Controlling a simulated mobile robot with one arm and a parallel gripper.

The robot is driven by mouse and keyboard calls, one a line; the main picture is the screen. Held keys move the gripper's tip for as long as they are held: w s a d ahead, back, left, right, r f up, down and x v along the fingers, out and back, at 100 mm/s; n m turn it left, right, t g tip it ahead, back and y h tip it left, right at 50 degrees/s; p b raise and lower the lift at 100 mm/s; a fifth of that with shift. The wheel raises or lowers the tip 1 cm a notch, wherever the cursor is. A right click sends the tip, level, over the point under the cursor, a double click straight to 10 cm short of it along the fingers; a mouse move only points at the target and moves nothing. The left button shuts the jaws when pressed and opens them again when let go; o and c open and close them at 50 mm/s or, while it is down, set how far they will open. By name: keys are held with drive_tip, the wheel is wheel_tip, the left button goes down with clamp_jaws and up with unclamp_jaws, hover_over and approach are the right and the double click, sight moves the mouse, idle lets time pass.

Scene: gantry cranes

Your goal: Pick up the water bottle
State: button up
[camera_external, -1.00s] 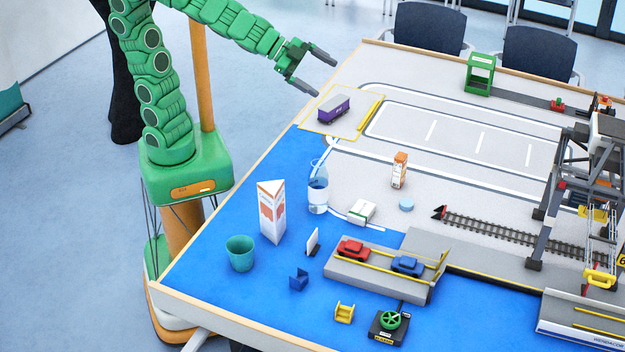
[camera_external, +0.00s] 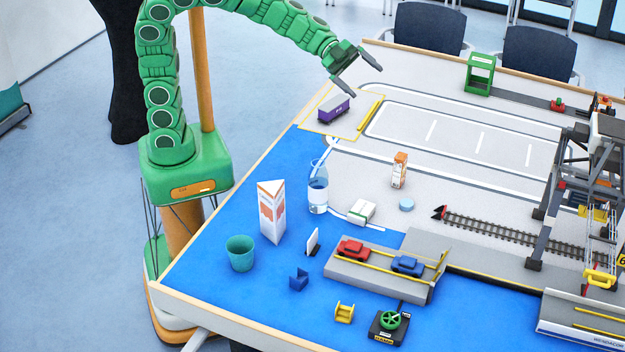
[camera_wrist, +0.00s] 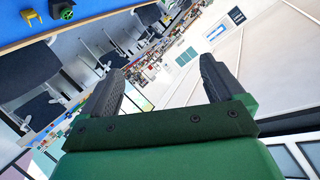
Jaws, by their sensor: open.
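The water bottle (camera_external: 318,190) is clear with a white label band and stands upright on the blue part of the table, beside the white triangular carton. My gripper (camera_external: 367,84) is open and empty, up above the far left of the table, beyond the purple wagon in the picture and well apart from the bottle. In the wrist view my gripper (camera_wrist: 162,85) shows two dark fingers spread wide with nothing between them. The bottle does not show in the wrist view.
A triangular carton (camera_external: 271,212) and a teal cup (camera_external: 240,254) stand left of the bottle. A purple wagon (camera_external: 334,109) sits behind. The crane (camera_external: 590,170) stands at right.

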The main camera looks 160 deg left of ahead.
sight(318, 160)
drive_tip(key=s+d+f+h, duration=0.3)
drive_tip(key=s+f+h, duration=0.2)
drive_tip(key=s+f, duration=0.15)
drive_tip(key=s+d+f+h, duration=0.4)
drive_tip(key=s+f, duration=0.1)
drive_tip(key=s, duration=0.3)
drive_tip(key=shift+m, duration=0.3)
drive_tip(key=f, duration=2.8)
drive_tip(key=shift+a+f, duration=0.2)
drive_tip(key=shift+f, duration=0.1)
drive_tip(key=shift+d+r+x, duration=0.1)
drive_tip(key=shift+x, duration=1.85)
drive_tip(key=shift+d+r+x, duration=0.15)
drive_tip(key=shift+x, duration=1.8)
drive_tip(key=c, duration=1.2)
drive_tip(key=shift+r, duration=0.1)
drive_tip(key=shift+r, duration=4.75)
